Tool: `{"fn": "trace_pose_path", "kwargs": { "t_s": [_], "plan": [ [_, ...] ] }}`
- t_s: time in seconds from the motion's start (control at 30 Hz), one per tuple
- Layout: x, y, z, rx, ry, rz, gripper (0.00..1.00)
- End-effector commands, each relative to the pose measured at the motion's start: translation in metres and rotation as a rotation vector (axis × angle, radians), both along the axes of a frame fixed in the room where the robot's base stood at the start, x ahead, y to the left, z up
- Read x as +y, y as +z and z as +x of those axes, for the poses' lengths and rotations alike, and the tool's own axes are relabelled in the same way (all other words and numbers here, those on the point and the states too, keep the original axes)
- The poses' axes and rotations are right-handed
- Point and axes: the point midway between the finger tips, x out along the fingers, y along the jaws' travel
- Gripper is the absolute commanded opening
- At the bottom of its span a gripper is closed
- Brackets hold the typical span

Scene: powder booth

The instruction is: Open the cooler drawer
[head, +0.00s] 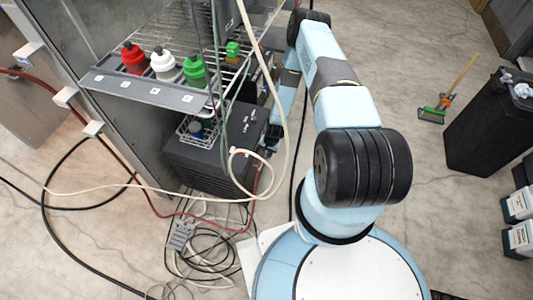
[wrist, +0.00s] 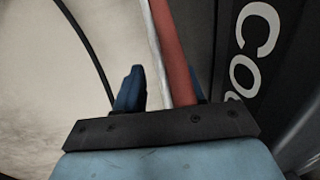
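The cooler (head: 205,165) is a black box on the floor under the wire shelf in the head view. Its dark side with white lettering starting "Coo" (wrist: 255,30) fills the right of the wrist view. My gripper (head: 270,140) is low beside the cooler's right side in the head view, partly hidden by my arm and cables. In the wrist view its blue fingers (wrist: 165,90) stand apart; the right one is mostly hidden by a red hose. Nothing appears gripped. I cannot make out a drawer handle or any drawer gap.
A red hose (wrist: 170,45) and a pale cable cross near my gripper. More cables and a power strip (head: 181,237) lie on the floor. Red, white and green bottles (head: 163,65) stand on the shelf (head: 150,93) above. Open floor lies right of my arm.

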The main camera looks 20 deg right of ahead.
Motion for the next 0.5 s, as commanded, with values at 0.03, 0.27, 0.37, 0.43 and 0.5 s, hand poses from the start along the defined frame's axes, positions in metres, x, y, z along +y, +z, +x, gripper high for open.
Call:
{"fn": "trace_pose_path", "kwargs": {
  "t_s": [0.03, 0.27, 0.37, 0.43, 0.5],
  "plan": [
    [0.0005, -0.0028, 0.0003, 0.000, 0.000, 0.000, 0.38],
    [0.0010, -0.0068, 0.0009, 0.000, 0.000, 0.000, 0.38],
    [0.0010, -0.0067, 0.0009, 0.000, 0.000, 0.000, 0.38],
    [0.0010, -0.0066, 0.0008, 0.000, 0.000, 0.000, 0.36],
    [0.0010, -0.0065, 0.0008, 0.000, 0.000, 0.000, 0.29]
  ]
}}
